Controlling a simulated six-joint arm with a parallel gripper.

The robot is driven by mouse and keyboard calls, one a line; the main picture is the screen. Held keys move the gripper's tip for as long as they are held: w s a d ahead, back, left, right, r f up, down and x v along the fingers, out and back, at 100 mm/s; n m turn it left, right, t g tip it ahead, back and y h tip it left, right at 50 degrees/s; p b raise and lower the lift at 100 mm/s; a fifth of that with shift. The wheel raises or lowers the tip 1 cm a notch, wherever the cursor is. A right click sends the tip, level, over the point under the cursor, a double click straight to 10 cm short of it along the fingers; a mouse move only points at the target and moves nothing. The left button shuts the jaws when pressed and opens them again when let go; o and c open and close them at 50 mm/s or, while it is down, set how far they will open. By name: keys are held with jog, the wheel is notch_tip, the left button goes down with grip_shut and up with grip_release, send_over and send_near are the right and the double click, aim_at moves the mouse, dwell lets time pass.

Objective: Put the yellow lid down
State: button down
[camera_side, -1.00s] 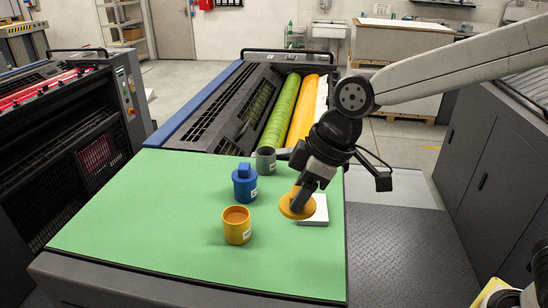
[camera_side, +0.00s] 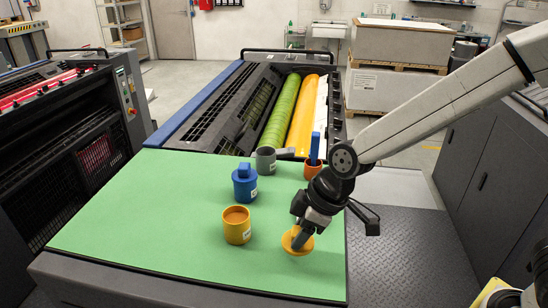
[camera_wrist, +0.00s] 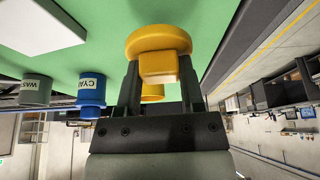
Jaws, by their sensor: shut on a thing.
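The yellow lid (camera_side: 290,245) is a round disc with a block-like knob. My gripper (camera_side: 300,238) is shut on the knob, with the lid low at the right part of the green mat (camera_side: 150,220). I cannot tell whether the lid touches the mat. In the wrist view the lid (camera_wrist: 158,38) sits between the two dark fingers of my gripper (camera_wrist: 160,75). The yellow pot (camera_side: 237,228) stands upright and uncovered to the left of the lid. In the wrist view it shows partly behind the knob (camera_wrist: 152,93).
A blue pot (camera_side: 245,188) with its lid on and a grey pot (camera_side: 265,162) stand further back. An orange cup (camera_side: 312,171) holding a blue upright thing is at the back right. The front mat is clear.

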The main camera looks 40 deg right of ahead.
aim_at(299, 257)
jog(key=shift+f, duration=2.05)
jog(key=shift+f, duration=0.15)
jog(key=shift+c, duration=1.1)
grip_release()
jog(key=shift+v, duration=0.85)
jog(key=v, duration=1)
jog(key=shift+r, duration=0.3)
jog(key=shift+d, duration=0.1)
